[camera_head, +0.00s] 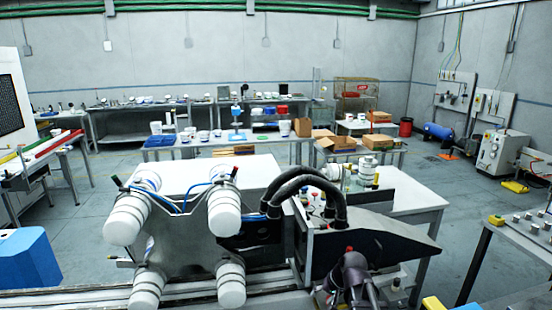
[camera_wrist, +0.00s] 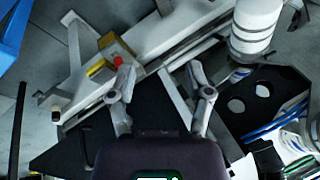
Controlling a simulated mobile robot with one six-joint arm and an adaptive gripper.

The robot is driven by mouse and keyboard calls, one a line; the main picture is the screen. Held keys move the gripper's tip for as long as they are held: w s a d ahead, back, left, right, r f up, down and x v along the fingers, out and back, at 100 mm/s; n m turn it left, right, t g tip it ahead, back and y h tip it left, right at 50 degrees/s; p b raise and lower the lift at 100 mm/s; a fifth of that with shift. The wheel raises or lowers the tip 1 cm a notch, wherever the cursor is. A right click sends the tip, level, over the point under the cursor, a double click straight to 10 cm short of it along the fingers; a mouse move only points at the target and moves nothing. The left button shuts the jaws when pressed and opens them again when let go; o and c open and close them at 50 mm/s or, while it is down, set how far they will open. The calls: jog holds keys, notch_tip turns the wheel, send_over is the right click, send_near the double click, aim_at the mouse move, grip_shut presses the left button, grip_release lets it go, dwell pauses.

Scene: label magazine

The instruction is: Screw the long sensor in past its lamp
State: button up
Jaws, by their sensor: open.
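I cannot make out the long sensor or its lamp for certain in either view. In the wrist view my gripper (camera_wrist: 160,76) is open, its two grey fingers spread with nothing visible between them. A small red part (camera_wrist: 117,60) shows at the left fingertip; I cannot tell if they touch. A yellow part (camera_wrist: 97,68) lies just left of it. The label magazine machine (camera_head: 185,230) has a grey plate with white rollers and blue tubes. Dark, jointed parts of my arm show low in the head view, partly hiding the machine's right end.
Thick black hoses (camera_head: 305,182) arch over the machine. A dark sloped plate (camera_head: 385,240) stands right of them. White cylinders (camera_head: 368,172) stand on a white table (camera_head: 412,203) behind. A bench with knobs (camera_head: 525,235) is at the right. Open floor (camera_head: 85,215) lies left.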

jog(key=s+d+f+n+g+h+b, duration=0.1)
jog(key=s+f+h, duration=0.1)
jog(key=s, duration=0.4)
jog(key=s+d+f+n+g+h, duration=0.1)
jog(key=s+f+g+h, duration=0.1)
jog(key=s, duration=0.4)
jog(key=shift+d+b, duration=0.35)
jog(key=shift+c, duration=0.6)
jog(key=shift+s, duration=0.2)
